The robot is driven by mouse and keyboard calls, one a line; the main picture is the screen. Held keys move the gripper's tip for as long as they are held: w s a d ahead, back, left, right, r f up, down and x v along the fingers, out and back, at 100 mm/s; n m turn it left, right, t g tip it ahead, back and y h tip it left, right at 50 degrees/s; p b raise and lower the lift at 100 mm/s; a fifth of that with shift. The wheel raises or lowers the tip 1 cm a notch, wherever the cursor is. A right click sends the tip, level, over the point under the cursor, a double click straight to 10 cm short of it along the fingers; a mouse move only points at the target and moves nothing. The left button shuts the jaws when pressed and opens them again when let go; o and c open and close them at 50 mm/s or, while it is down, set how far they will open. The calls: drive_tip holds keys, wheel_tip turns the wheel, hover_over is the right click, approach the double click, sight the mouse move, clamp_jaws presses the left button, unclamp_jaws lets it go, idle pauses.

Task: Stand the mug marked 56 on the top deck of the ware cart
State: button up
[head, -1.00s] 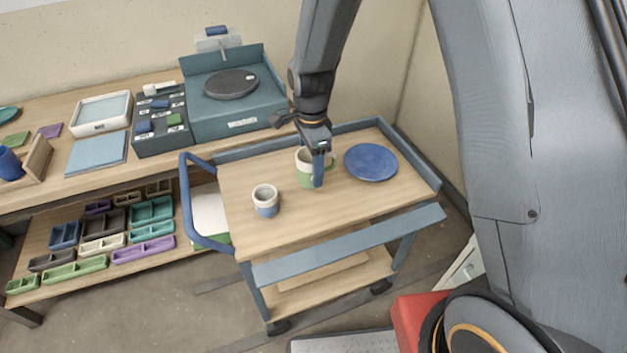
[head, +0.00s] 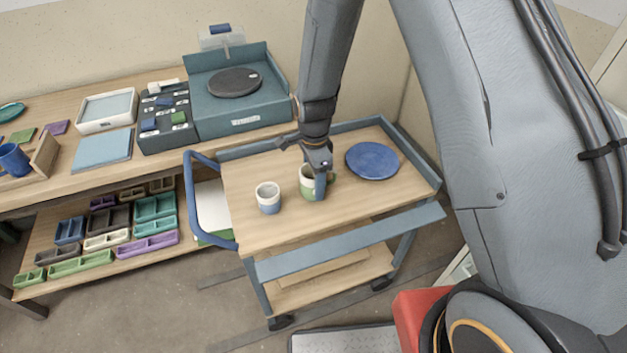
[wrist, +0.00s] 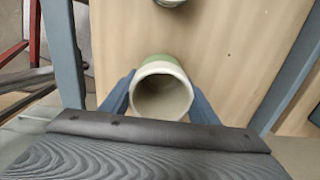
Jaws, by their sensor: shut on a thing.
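A cream-rimmed green mug (head: 307,184) is between the fingers of my gripper (head: 319,182), upright at the top deck of the ware cart (head: 250,232). In the wrist view the same mug (wrist: 162,92) shows its open mouth, with the gripper's blue fingers (wrist: 160,103) pressed on both sides. I cannot tell whether its base touches the deck. No number on it can be read. A white and blue mug (head: 268,198) stands on the deck to its left.
A blue plate (head: 372,160) lies on the deck to the right of the held mug. The cart has a blue handle (head: 188,205) at the left and raised rails. Deck in front of the mugs is clear. A workbench (head: 70,170) with trays stands behind left.

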drive_tip(key=o, duration=1.3)
drive_tip(key=shift+f, duration=0.1)
wheel_tip(320, 180, up, 12)
drive_tip(key=b, duration=0.3)
drive_tip(key=s+d+r+n, duration=0.1)
drive_tip(key=s+d+n, duration=0.3)
drive_tip(key=s+n, duration=0.1)
drive_tip(key=s+d+r+n, duration=0.2)
drive_tip(key=s+d+n, duration=0.3)
drive_tip(key=s+d+r+n+t, duration=0.1)
drive_tip(key=s+d+n, duration=0.3)
drive_tip(key=s+d, duration=0.1)
drive_tip(key=shift+s+d+r+n, duration=0.15)
drive_tip(key=shift+s+r+n, duration=0.1)
drive_tip(key=shift+r+n, duration=0.15)
